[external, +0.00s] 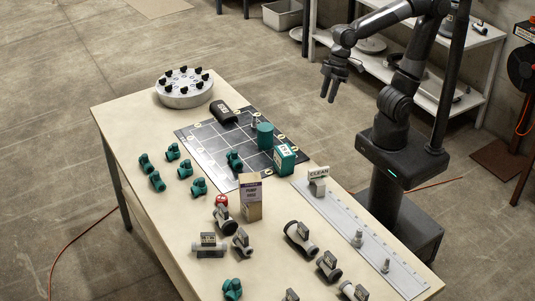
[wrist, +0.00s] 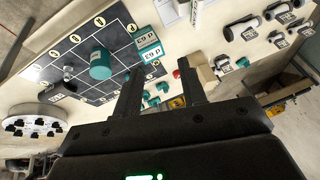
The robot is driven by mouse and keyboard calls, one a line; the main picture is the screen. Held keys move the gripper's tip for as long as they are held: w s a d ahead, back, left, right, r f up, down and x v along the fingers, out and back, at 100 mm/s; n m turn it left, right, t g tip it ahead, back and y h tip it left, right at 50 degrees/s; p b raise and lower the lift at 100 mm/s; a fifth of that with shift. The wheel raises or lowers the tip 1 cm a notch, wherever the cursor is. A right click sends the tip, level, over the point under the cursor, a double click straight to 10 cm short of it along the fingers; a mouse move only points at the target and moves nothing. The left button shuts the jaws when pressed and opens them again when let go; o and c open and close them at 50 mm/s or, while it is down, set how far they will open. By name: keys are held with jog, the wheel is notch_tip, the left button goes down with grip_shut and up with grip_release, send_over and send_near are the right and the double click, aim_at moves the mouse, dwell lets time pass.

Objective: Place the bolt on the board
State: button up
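The dark gridded board (external: 205,140) lies on the table and fills the upper left of the wrist view (wrist: 75,30). Two grey bolt-like pieces (external: 358,238) (external: 385,266) stand upright on a long pale strip (external: 335,215) at the table's right edge. A small metallic piece (wrist: 68,72) stands on the board; I cannot tell whether it is a bolt. My gripper (external: 329,97) hangs in the air right of the board, beyond the table edge. In the wrist view its fingers (wrist: 160,78) are apart with nothing between them.
The board carries a teal cylinder (external: 265,136), a teal labelled box (external: 284,160) and a black cylinder (external: 222,111). A round flange (external: 184,94) sits at the far end. Teal fittings, a carton (external: 250,198) and grey valves (external: 210,245) fill the near table.

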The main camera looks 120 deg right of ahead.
jog(key=s+a+n+t+h, duration=0.1)
jog(key=s+a+n, duration=0.1)
jog(key=s+a, duration=0.3)
jog(key=shift+s+r, duration=0.4)
jog(key=shift+s, duration=0.35)
